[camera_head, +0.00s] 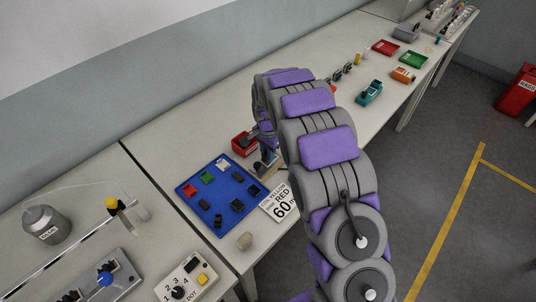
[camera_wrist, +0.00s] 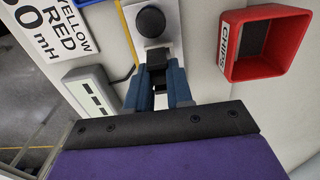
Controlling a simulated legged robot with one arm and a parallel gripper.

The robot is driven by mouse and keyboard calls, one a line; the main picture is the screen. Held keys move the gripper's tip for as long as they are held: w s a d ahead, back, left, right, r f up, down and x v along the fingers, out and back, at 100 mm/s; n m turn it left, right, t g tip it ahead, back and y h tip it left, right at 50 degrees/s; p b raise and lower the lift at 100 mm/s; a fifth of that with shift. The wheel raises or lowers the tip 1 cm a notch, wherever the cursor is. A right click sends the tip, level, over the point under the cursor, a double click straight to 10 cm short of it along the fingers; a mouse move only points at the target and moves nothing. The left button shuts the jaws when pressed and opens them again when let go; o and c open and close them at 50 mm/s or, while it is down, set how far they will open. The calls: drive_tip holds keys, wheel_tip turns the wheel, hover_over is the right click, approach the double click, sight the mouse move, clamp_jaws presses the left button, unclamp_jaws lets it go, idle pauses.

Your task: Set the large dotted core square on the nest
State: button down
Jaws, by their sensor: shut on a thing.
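My gripper (camera_wrist: 159,82) points at the bench, its two blue fingers shut on a small black block (camera_wrist: 157,58), which I take for the core. Its dots and full size do not show. Just beyond the block is a pale plate (camera_wrist: 172,30) with a round black knob-like part (camera_wrist: 150,22) on it; I cannot tell if this is the nest. Whether the block touches the plate is unclear. In the head view my gripper (camera_head: 266,165) is between the red bin and the blue tray, partly hidden by my arm.
A red bin labelled CHIPS (camera_wrist: 232,58) stands right of the plate; it also shows in the head view (camera_head: 236,150). A pale box with a dark window (camera_wrist: 72,76) and a lettered card (camera_wrist: 58,12) are left. The blue tray (camera_head: 222,213) holds several small parts.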

drive_tip(key=shift+s+d+r+p, duration=0.15)
drive_tip(key=shift+d+r, duration=0.1)
drive_tip(key=shift+r, duration=0.25)
drive_tip(key=shift+s+d+r+p, duration=0.1)
drive_tip(key=shift+d+r+p, duration=0.1)
drive_tip(key=shift+r, duration=0.3)
drive_tip(key=s+d, duration=0.2)
drive_tip(key=d, duration=0.2)
drive_tip(key=s+d+p, duration=0.1)
drive_tip(key=s+d, duration=0.1)
drive_tip(key=d, duration=0.3)
drive_tip(key=s+d+r+p, duration=0.1)
drive_tip(key=s+d, duration=0.1)
drive_tip(key=d, duration=0.2)
drive_tip(key=shift+s+d+r, duration=0.1)
drive_tip(key=shift+s+d, duration=0.15)
drive_tip(key=shift+d, duration=0.1)
